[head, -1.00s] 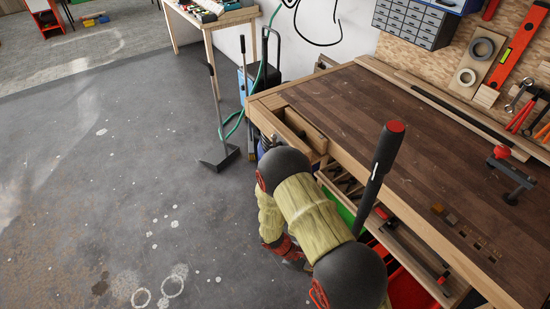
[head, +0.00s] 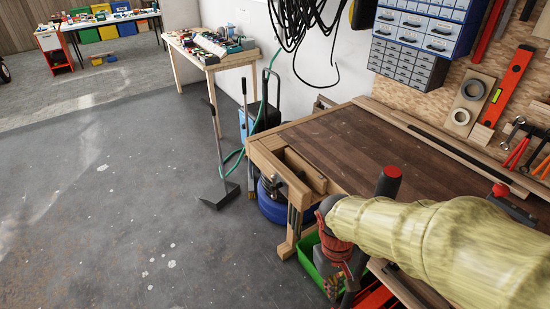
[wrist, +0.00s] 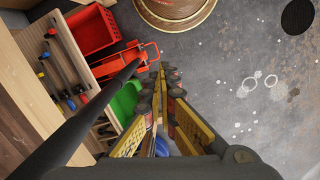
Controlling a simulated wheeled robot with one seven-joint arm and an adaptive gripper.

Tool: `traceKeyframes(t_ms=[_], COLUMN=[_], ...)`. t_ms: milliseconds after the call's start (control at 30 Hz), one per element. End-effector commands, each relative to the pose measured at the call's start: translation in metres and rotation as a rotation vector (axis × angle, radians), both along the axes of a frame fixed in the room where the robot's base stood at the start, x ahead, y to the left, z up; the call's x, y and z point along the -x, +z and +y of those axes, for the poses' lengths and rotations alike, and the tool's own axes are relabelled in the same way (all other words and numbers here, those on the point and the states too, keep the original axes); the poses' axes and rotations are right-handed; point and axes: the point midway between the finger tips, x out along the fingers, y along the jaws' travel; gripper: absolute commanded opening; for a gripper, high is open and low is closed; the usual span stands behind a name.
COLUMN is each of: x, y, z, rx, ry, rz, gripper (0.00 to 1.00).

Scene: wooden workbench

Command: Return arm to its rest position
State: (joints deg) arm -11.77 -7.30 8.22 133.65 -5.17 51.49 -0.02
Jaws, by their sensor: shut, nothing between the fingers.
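My arm (head: 440,235) shows in the head view as a thick yellow-sleeved link across the lower right, in front of the workbench (head: 330,140). From its grey and red joint it bends down beside the bench's front edge. My gripper (wrist: 168,82) points away from the wrist camera in the wrist view. Its yellow-plated fingers come together at the tips, with nothing seen between them. The gripper hangs over the floor, beside the bench's lower shelf and bins.
A dark bar with a red cap (head: 389,178) stands at the bench front; a dark bar also runs close beside the fingers in the wrist view (wrist: 85,120). A green bin (wrist: 127,103) and a red crate (wrist: 92,30) are near. Floor at left (head: 110,220) is open.

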Motion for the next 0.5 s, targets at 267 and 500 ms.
traceKeyframes(t_ms=[267, 500], x=[0.025, 0.038], y=[0.075, 0.138], z=[-0.010, -0.029], rx=[-0.106, -0.140], ry=[-0.128, -0.191], rz=[-0.231, -0.455], gripper=[0.00, 0.00])
